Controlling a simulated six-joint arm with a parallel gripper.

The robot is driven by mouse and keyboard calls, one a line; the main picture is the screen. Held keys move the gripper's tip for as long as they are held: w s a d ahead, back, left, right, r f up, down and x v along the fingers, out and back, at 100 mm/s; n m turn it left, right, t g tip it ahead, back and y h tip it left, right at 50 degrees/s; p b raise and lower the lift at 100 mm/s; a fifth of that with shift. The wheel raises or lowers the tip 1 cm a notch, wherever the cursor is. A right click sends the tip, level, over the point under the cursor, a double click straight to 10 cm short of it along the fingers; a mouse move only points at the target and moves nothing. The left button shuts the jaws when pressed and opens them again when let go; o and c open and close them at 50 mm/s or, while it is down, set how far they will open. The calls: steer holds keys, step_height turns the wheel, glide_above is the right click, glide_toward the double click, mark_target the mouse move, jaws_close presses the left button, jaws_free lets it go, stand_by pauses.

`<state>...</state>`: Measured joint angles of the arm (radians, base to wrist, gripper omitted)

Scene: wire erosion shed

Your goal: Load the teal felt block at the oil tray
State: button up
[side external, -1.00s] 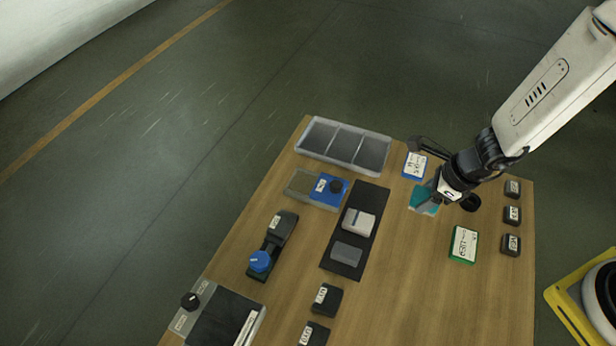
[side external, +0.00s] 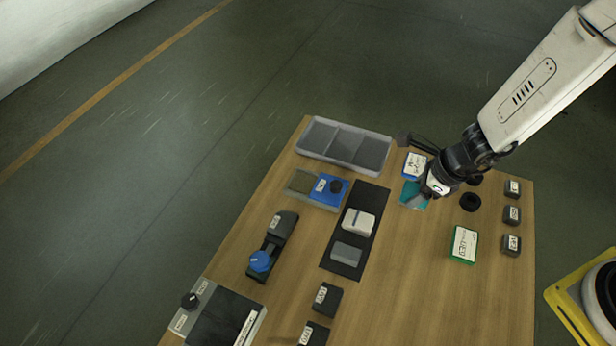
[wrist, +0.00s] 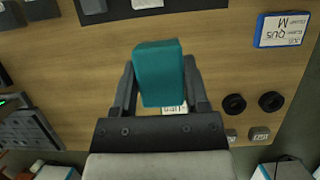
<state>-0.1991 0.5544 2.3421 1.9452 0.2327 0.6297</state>
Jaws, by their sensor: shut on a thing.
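The teal felt block (wrist: 160,72) is a plain box between my two fingers in the wrist view, with its near end between the tips. My gripper (wrist: 161,85) is shut on it. In the side view the teal block (side external: 410,194) shows partly beside my gripper (side external: 420,197), at the right part of the wooden table; the fingers hide some of it. I cannot tell the gap under it. No readable label names the oil tray. A grey tray with three compartments (side external: 318,134) stands at the table's far edge.
A blue-edged labelled box (side external: 414,163) is close behind my gripper. Two black rings, a green-edged box (side external: 463,244) and dark labelled blocks (side external: 512,214) lie to the right. A black mat (side external: 342,263) bears two blocks. Knobbed devices (side external: 262,258) stand left. Bare wood (side external: 400,280) lies in front.

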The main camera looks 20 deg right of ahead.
glide_above(297, 181)
steer(key=d, duration=0.1)
step_height(297, 181, down, 4)
steer(key=shift+s+f, duration=0.1)
steer(key=shift+s, duration=0.3)
stand_by(0.4)
steer(key=shift+f, duration=0.1)
steer(key=shift+f, duration=2.85)
steer(key=shift+f, duration=0.6)
steer(key=shift+r, duration=0.15)
step_height(297, 181, up, 7)
stand_by(1.3)
stand_by(0.4)
